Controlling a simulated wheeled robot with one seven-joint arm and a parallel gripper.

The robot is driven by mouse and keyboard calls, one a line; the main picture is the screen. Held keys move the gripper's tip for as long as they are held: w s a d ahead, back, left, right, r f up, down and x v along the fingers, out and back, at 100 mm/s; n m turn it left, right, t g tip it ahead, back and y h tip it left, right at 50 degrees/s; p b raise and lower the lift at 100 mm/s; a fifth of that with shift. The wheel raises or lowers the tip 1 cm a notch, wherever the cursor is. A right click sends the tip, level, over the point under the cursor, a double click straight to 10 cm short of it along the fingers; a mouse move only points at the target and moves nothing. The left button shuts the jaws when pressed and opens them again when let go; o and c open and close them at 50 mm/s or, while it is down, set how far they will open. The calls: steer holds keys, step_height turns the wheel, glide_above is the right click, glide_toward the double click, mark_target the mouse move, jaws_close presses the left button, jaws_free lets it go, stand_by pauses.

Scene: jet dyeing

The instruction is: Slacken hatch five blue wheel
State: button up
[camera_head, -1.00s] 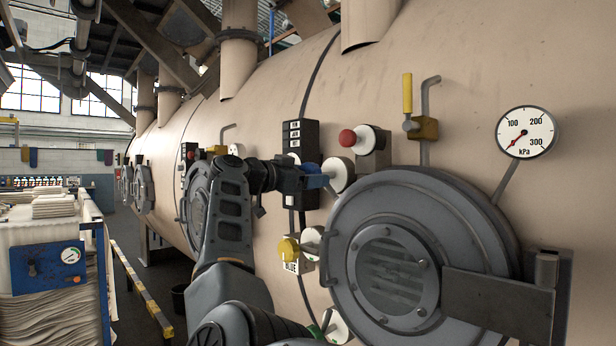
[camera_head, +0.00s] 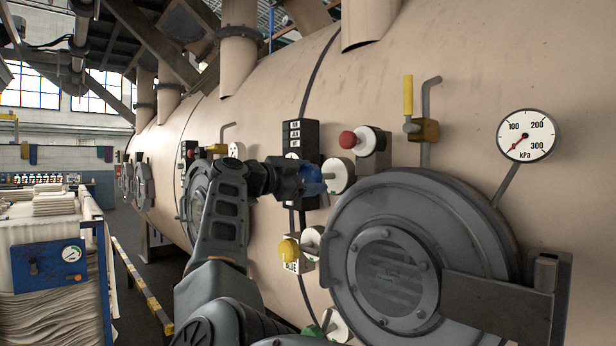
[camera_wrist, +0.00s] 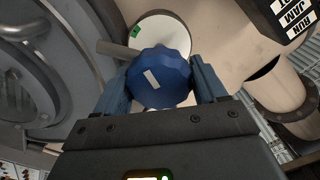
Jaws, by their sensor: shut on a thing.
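The blue wheel (camera_wrist: 158,77) is a faceted knob with a white mark on its face, in front of a round white plate (camera_wrist: 165,28). In the head view the blue wheel (camera_head: 311,173) is partly hidden by my gripper (camera_head: 318,180). In the wrist view my gripper (camera_wrist: 160,85) is shut on the wheel, with one blue finger on each side of it. The large round grey hatch (camera_head: 400,262) is to the right of the wheel, with a small window in its middle.
A red knob (camera_head: 347,139) sits just right of my gripper, and a yellow knob (camera_head: 288,249) sits below it. A black label panel (camera_head: 300,138) is behind. A yellow-handled valve (camera_head: 408,95) and a pressure gauge (camera_head: 527,136) are to the right.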

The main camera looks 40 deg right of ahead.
steer(key=m, duration=0.3)
steer(key=shift+s+m, duration=0.1)
steer(key=shift+m, duration=0.3)
steer(key=m+b, duration=0.1)
steer(key=m, duration=0.2)
steer(key=shift+f+m, duration=0.1)
steer(key=shift+m, duration=0.2)
steer(key=m+b, duration=0.2)
steer(key=m, duration=0.1)
steer(key=shift+f+m, duration=0.1)
steer(key=shift+m, duration=0.3)
steer(key=m+b, duration=0.1)
steer(key=m, duration=0.3)
steer(key=shift+f, duration=0.1)
steer(key=m+b, duration=0.1)
steer(key=m, duration=0.3)
steer(key=shift+b, duration=0.4)
steer(key=m+b, duration=0.1)
steer(key=m, duration=0.2)
steer(key=shift+f+m, duration=0.1)
steer(key=shift+m, duration=0.3)
steer(key=shift+m+b, duration=0.55)
steer(key=shift+m, duration=1.65)
steer(key=shift+m+b, duration=0.4)
steer(key=shift+m, duration=1.2)
